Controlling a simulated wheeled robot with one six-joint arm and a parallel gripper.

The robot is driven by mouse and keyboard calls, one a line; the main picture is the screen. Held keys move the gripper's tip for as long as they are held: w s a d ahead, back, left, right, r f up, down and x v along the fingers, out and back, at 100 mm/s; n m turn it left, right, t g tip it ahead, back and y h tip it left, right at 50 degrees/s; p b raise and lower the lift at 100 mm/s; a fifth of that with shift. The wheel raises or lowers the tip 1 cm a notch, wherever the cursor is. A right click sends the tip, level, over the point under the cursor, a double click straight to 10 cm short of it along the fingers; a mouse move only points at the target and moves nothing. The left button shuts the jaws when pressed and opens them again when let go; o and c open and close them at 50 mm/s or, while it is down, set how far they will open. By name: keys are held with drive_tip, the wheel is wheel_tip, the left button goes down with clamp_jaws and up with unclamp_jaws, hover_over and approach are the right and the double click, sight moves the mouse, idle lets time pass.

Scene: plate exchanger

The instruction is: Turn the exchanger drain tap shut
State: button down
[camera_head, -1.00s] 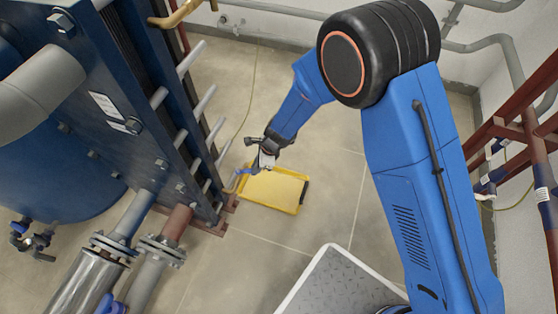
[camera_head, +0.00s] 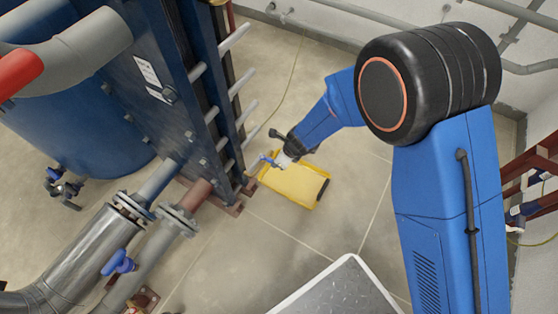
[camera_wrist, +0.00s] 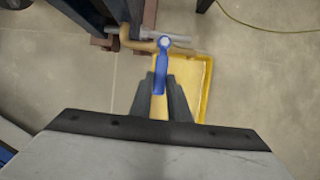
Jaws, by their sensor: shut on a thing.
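The drain tap's blue lever (camera_wrist: 161,68) runs from its round pivot down the wrist view, roughly square across the brass pipe (camera_wrist: 132,43). My gripper (camera_wrist: 164,92) has its two dark fingers on either side of the lever's free end, shut on it. In the head view my gripper (camera_head: 284,158) is low at the exchanger's foot, with the blue lever (camera_head: 264,160) just to its left. The tap body is mostly hidden there. The blue plate exchanger (camera_head: 196,118) stands to the left.
A yellow tray (camera_head: 293,186) lies on the floor under the tap; its rim (camera_wrist: 207,92) also shows in the wrist view. Flanged pipes (camera_head: 150,205) run at lower left. A dark red frame (camera_head: 535,160) stands at right. The floor between is clear.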

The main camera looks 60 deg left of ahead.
drive_tip(key=c, duration=1.7)
unclamp_jaws()
drive_tip(key=shift+o, duration=0.2)
drive_tip(key=shift+r, duration=0.15)
drive_tip(key=v, duration=1.7)
